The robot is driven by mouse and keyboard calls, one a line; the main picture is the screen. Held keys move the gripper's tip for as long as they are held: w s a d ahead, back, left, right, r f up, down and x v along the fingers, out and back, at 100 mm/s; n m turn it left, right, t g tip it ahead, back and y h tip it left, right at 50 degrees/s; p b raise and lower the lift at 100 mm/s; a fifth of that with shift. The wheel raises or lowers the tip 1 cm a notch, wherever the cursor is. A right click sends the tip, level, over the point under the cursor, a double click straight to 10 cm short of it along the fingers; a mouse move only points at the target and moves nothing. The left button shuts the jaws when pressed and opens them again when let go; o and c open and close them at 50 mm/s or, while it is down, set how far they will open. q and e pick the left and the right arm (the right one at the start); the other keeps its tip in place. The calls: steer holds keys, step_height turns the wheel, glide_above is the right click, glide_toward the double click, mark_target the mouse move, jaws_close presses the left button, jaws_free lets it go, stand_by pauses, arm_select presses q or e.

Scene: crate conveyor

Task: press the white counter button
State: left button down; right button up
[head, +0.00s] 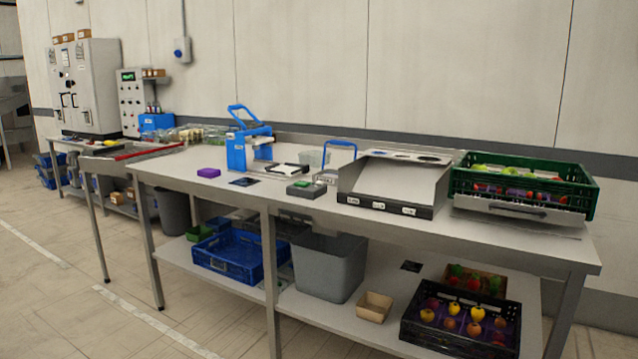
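I cannot single out a white counter button in the head view; any such button is too small or hidden at this distance. A grey control box (133,105) with a small green-lit display (128,77) stands at the back left, with tiny controls on its front. A small dark grey box (305,189) lies on the steel workbench (480,236) near its middle. Neither of my grippers is in view.
The lower shelf holds a blue crate (225,258) and a grey bin (325,268). Floor at left is clear.

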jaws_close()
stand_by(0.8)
